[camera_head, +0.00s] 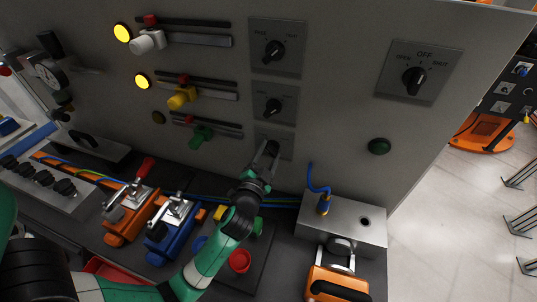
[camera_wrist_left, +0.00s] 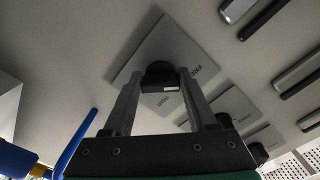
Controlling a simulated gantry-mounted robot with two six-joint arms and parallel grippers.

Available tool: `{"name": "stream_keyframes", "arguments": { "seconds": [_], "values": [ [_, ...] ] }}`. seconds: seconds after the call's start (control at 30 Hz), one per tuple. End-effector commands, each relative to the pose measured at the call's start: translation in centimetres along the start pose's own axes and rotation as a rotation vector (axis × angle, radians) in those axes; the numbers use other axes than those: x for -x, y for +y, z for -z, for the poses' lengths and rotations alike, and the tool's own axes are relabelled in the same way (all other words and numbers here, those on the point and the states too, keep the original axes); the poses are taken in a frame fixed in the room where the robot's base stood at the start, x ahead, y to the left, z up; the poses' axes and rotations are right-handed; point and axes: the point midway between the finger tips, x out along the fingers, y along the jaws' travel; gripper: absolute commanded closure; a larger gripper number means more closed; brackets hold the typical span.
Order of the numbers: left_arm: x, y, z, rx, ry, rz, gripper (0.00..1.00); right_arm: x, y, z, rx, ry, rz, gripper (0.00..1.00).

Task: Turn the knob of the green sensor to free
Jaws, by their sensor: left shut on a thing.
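The green sensor (camera_head: 202,133) sits on the lowest of three slide rails on the grey panel. Its knob plate (camera_head: 286,148) is the lowest of three in a column, partly covered by my gripper. My left gripper (camera_head: 269,155) reaches up to this plate. In the left wrist view its fingers stand either side of the black knob (camera_wrist_left: 160,75), shut on it, in front of the pale plate (camera_wrist_left: 150,52). A small white mark shows on the knob. My right gripper is not in view.
Above are the middle knob (camera_head: 273,106), top knob (camera_head: 273,50), yellow sensor (camera_head: 182,97) and white sensor (camera_head: 147,41). Two lamps beside them are lit yellow; the lamp by the green sensor (camera_head: 158,118) is dark. A metal box (camera_head: 345,218) with a blue cable stands right of my arm.

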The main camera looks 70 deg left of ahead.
Motion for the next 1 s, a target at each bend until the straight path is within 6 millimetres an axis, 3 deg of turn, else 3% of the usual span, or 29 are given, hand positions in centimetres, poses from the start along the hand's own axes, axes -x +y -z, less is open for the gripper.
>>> {"name": "stream_keyframes", "arguments": {
  "seconds": [0.27, 0.3, 0.47, 0.8, 1.0],
  "values": [
    [0.0, 0.0, 0.0, 0.004, 0.0, 0.0, 0.98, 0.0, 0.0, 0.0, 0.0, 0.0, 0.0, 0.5],
    [0.0, 0.0, 0.0, 0.004, 0.0, 0.0, 0.41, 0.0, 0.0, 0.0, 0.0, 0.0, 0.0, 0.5],
    [0.0, 0.0, 0.0, 0.003, 0.0, 0.0, 0.12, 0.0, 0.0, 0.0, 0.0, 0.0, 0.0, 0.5],
    [0.3, 0.0, 0.0, 0.001, 0.001, -0.001, 0.12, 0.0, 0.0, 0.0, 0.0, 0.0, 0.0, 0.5],
    [3.7, 0.1, 0.0, 0.0, 0.002, -0.005, 0.12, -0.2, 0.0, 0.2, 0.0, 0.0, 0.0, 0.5]
  ]
}}
